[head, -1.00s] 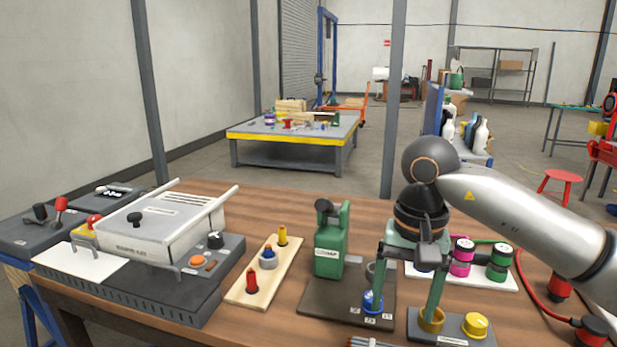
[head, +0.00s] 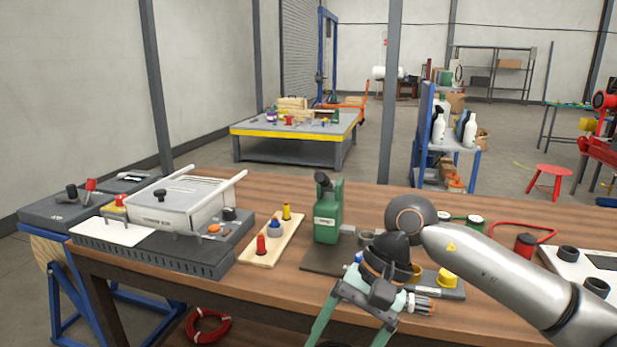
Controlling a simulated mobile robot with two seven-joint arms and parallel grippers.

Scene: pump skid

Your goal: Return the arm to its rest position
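My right arm comes in from the right. Its gripper (head: 350,332) hangs over the front edge of the wooden table (head: 290,276). Its two green fingers are spread wide, with no object seen held between them; their tips run out of the bottom of the picture. The wrist hides part of the dark pump plate (head: 322,260) and its blue-capped part. My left gripper is not in view.
A green pump (head: 327,212), a wooden peg board (head: 262,252) and a grey machine with a white lid (head: 165,215) stand left of the arm. A yellow knob (head: 447,278) sits right beside the wrist. A red cable (head: 522,228) lies at the right.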

